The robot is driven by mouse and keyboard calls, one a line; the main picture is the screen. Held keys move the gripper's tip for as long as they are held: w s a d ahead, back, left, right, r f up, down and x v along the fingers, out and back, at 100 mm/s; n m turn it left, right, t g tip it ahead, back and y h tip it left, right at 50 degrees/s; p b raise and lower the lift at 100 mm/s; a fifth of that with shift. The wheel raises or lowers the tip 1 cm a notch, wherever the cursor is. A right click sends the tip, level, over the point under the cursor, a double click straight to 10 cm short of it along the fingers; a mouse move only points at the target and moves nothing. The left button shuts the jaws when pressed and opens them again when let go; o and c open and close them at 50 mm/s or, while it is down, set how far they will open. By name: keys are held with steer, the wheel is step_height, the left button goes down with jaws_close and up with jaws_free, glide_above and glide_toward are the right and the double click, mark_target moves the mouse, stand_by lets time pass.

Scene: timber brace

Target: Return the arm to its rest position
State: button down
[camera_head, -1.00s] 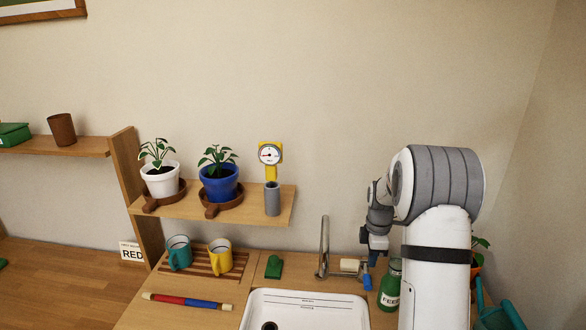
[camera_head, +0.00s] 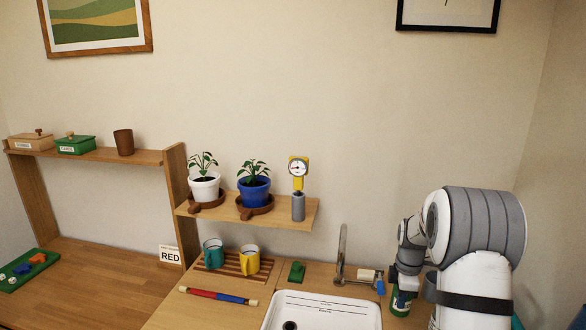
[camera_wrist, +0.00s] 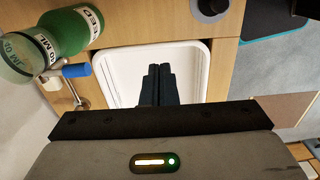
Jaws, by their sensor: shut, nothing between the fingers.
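My arm stands at the right of the head view, with its wrist bent down in front of the green feed bottle (camera_head: 401,303). My gripper (camera_wrist: 158,72) shows in the wrist view as two dark fingers shut together with nothing between them, over the white sink tray (camera_wrist: 120,62). In the head view the fingertips cannot be made out.
The bottle also shows at the wrist view's left edge (camera_wrist: 70,32), near the blue-handled tap (camera_wrist: 77,70). In the head view, two mugs (camera_head: 213,253) and a red-blue rod (camera_head: 218,296) lie left of the tray (camera_head: 330,312). Potted plants (camera_head: 254,191) stand on a shelf.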

steer(key=s+a+r+m+t, duration=0.2)
steer(key=s+a+r+m, duration=0.65)
steer(key=s+r, duration=0.55)
steer(key=s+a+m, duration=0.2)
steer(key=s+m, duration=0.1)
steer(key=s, duration=0.4)
steer(key=s+a+r+m+t, duration=0.1)
steer(key=s+a+m, duration=0.2)
steer(key=s, duration=0.5)
steer(key=shift+s+a+m, duration=0.15)
steer(key=shift+a+m, duration=0.1)
steer(key=shift+m, duration=0.3)
